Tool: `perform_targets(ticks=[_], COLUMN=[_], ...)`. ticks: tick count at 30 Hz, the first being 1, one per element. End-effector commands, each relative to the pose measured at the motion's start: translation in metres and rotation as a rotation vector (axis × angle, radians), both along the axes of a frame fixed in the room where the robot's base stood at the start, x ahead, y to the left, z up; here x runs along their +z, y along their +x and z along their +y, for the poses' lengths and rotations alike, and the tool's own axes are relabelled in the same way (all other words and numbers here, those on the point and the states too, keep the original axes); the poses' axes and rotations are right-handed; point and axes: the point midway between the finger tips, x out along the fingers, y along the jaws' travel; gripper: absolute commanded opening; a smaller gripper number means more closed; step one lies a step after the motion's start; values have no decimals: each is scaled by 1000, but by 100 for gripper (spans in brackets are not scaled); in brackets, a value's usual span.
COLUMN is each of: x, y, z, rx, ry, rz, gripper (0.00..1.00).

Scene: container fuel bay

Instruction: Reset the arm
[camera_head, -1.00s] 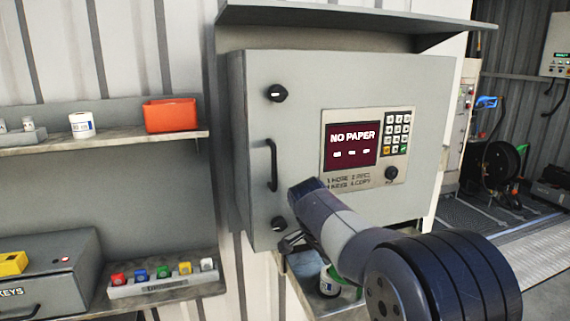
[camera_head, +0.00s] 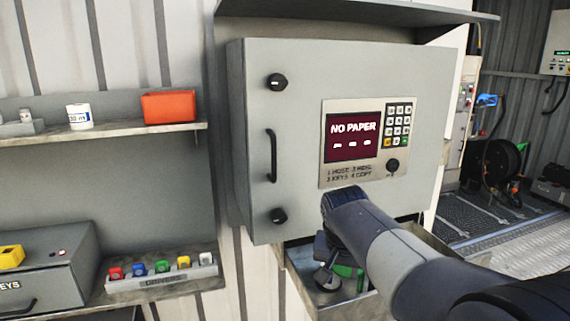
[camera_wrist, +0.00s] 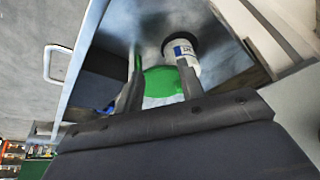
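My gripper (camera_head: 326,275) points down over the small metal tray (camera_head: 372,308) under the grey cabinet (camera_head: 305,110). In the wrist view its two fingers (camera_wrist: 160,65) stand apart. A green-and-white round item (camera_wrist: 163,82) shows between and beyond them; whether they touch it is unclear. A white roll with a blue label (camera_wrist: 181,53) lies farther off, just past the right finger. In the head view green (camera_head: 346,273) shows beside my gripper, and the roll is hidden. My arm crosses the lower right.
The cabinet's "NO PAPER" screen (camera_head: 353,137) and keypad (camera_head: 398,125) are above my arm. A shelf at left holds a red bin (camera_head: 169,108) and a white roll (camera_head: 79,117). Below are a keys box (camera_head: 45,262) and a rack of coloured blocks (camera_head: 162,278). A hose reel (camera_head: 503,160) stands right.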

Motion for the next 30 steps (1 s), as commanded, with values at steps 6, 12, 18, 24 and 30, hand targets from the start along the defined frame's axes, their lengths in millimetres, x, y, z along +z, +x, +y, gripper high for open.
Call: perform_targets(ticks=[6,12,18,24,30], x=[-1,0,-1,-1,-1], y=[-7,-13,-18,-22,-25], z=[-6,-11,-16,-22,-29], rx=[115,219,321,420,521], ry=[1,1,1,1,1], rz=[0,-2,0,0,0], gripper=[37,37,37,37,37])
